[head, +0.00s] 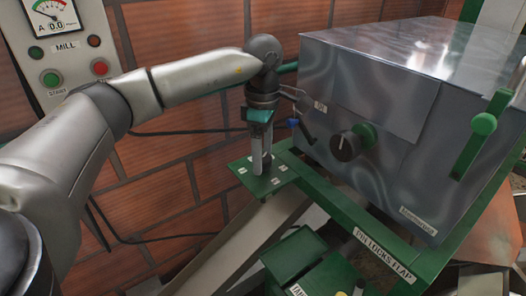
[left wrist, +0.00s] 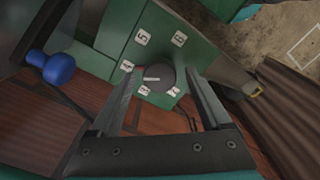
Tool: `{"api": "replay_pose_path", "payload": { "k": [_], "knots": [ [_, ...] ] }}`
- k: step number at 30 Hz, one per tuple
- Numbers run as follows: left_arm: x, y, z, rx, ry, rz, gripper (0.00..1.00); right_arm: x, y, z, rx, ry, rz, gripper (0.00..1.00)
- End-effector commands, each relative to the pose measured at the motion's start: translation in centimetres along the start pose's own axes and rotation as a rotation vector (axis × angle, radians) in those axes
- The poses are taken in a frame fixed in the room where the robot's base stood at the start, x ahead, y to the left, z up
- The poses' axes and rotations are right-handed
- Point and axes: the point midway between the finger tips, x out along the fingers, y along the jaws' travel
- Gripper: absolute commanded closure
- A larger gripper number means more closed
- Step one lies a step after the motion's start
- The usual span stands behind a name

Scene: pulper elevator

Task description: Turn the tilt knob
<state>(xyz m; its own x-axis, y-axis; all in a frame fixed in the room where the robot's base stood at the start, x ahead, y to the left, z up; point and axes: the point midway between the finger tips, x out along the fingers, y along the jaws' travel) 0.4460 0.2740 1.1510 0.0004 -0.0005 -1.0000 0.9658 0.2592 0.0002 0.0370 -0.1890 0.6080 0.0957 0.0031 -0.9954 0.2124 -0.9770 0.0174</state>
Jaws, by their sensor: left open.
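A dark round knob (left wrist: 160,79) with a white pointer mark sits on a green plate with numbered white labels, in the left wrist view. I take it for the tilt knob. The plate (head: 272,184) also shows in the head view, where my gripper hides the knob. My left gripper (head: 262,166) points down at the plate. In the left wrist view the open fingers (left wrist: 161,75) stand on either side of the knob, with gaps; I cannot tell whether the tips are level with it. My right gripper is not in view.
A grey metal box (head: 380,90) stands right of the gripper, bearing a black-and-green knob (head: 352,142) and a green lever (head: 482,125). A blue ball handle (left wrist: 60,69) is close by. A brick wall (head: 160,180) and a MILL panel (head: 65,50) are at the left.

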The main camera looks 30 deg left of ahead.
Motion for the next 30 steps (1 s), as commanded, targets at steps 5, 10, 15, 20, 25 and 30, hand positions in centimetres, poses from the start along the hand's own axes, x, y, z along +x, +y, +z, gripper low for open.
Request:
{"api": "replay_pose_path", "payload": {
  "k": [5,10,15,20,25,30],
  "knots": [
    [0.10,-0.01,-0.02,0.000,0.000,0.000,0.19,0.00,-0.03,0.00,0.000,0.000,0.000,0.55],
    [0.07,0.00,-0.02,0.000,0.001,0.000,0.30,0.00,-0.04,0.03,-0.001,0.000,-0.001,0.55],
    [0.06,0.00,-0.01,0.000,0.001,0.000,0.49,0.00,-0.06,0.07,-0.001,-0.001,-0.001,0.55],
    [0.04,0.00,0.00,0.000,0.000,0.000,0.67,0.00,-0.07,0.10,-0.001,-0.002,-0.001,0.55],
    [0.04,0.00,0.00,0.000,0.000,0.000,0.86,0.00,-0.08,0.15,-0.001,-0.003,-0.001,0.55],
    [0.03,-0.01,0.01,0.000,0.000,0.000,1.00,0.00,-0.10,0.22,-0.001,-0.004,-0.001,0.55]
  ]
}}
